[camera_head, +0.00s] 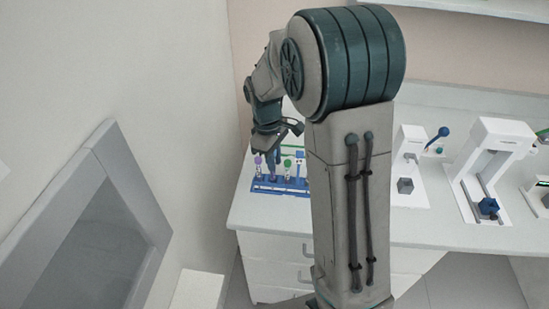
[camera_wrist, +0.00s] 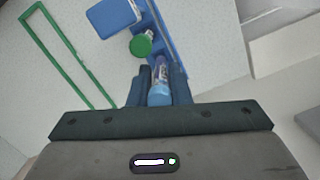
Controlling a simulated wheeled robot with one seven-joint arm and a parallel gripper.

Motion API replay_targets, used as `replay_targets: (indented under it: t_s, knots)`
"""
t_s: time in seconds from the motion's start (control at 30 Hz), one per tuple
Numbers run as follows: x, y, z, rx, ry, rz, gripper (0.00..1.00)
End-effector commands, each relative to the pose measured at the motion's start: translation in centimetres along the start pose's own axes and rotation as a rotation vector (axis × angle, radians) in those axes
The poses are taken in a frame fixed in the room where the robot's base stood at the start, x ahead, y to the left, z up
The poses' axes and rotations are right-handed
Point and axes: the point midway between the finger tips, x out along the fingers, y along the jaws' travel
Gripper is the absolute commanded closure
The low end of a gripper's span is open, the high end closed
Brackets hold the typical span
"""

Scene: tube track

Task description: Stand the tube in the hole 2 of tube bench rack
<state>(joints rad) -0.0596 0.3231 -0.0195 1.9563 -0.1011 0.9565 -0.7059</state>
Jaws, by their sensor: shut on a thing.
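My gripper (camera_wrist: 160,88) is shut on a tube (camera_wrist: 159,86) with a light blue end towards the wrist camera. The tube lies between the two dark fingers, and its far end is partly hidden. The blue tube bench rack (camera_wrist: 170,38) runs beyond the fingers in the wrist view. In the head view the rack (camera_head: 281,188) stands on the white bench, with my gripper (camera_head: 273,150) just above it. Whether the held tube touches the rack or is in a hole cannot be told. The hole numbers cannot be read.
A green-capped tube (camera_wrist: 141,45) stands close to the fingers, near a blue block (camera_wrist: 114,16). A green frame (camera_wrist: 65,55) lies to the left. In the head view a purple-topped piece (camera_head: 258,161) stands at the rack's left. White devices (camera_head: 490,165) stand farther right.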

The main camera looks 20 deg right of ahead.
Motion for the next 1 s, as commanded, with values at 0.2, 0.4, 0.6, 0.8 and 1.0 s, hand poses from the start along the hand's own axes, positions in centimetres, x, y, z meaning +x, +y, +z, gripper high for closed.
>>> replay_targets:
  t_s: [0.2,0.4,0.6,0.8,1.0]
  knots:
    - [0.8,0.0,-0.1,0.000,0.000,0.000,0.99]
    - [0.8,0.0,-0.1,0.000,0.000,0.000,0.99]
    - [0.8,0.0,-0.1,0.000,0.000,0.000,0.99]
    - [1.3,0.0,-0.2,0.000,0.000,0.000,0.99]
    - [1.9,0.0,-0.3,0.000,0.000,0.000,0.99]
